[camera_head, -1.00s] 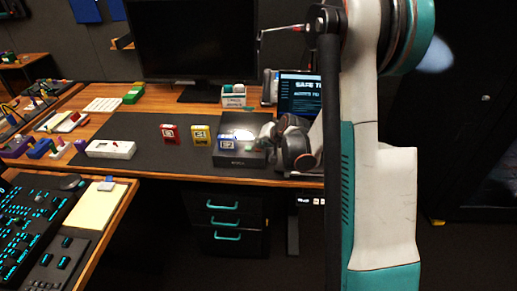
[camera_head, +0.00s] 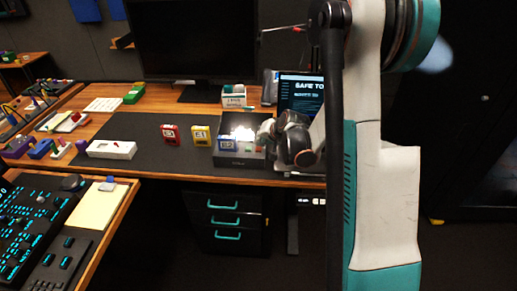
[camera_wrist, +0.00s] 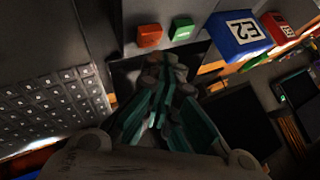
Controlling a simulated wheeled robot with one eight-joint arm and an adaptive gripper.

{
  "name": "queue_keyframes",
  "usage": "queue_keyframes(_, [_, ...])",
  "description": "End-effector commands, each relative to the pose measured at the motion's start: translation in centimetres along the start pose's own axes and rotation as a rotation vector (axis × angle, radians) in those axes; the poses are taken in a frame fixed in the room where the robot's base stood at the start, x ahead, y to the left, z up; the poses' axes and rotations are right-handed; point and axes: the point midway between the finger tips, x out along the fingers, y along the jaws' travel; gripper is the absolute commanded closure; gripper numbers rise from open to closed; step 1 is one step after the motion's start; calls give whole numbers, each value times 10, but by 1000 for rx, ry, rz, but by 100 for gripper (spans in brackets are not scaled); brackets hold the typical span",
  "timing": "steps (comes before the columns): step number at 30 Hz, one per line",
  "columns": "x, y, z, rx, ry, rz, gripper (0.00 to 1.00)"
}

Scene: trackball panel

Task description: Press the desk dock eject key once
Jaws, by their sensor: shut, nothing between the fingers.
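The dark grey desk dock (camera_head: 240,161) stands at the front edge of the desk in the head view, with a bright patch on its top. In the wrist view an orange-red key (camera_wrist: 149,35) and a green key (camera_wrist: 183,29) sit side by side on a grey surface. I cannot read which is the eject key. My gripper (camera_wrist: 166,75) is shut and empty, its teal fingers pointing towards the area just below the two keys. Contact cannot be told. In the head view my gripper (camera_head: 266,131) is over the dock's right side, its tips unclear.
A yellow block (camera_head: 201,135) stands left of the dock. A lit screen (camera_head: 301,95) is behind my arm. A grey keypad-like panel (camera_wrist: 50,105) is at left.

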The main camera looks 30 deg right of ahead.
Motion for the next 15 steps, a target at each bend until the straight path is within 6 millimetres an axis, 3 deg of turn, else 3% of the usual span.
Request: queue_keyframes(15, [-26, -19, -19, 0, 0, 0, 100])
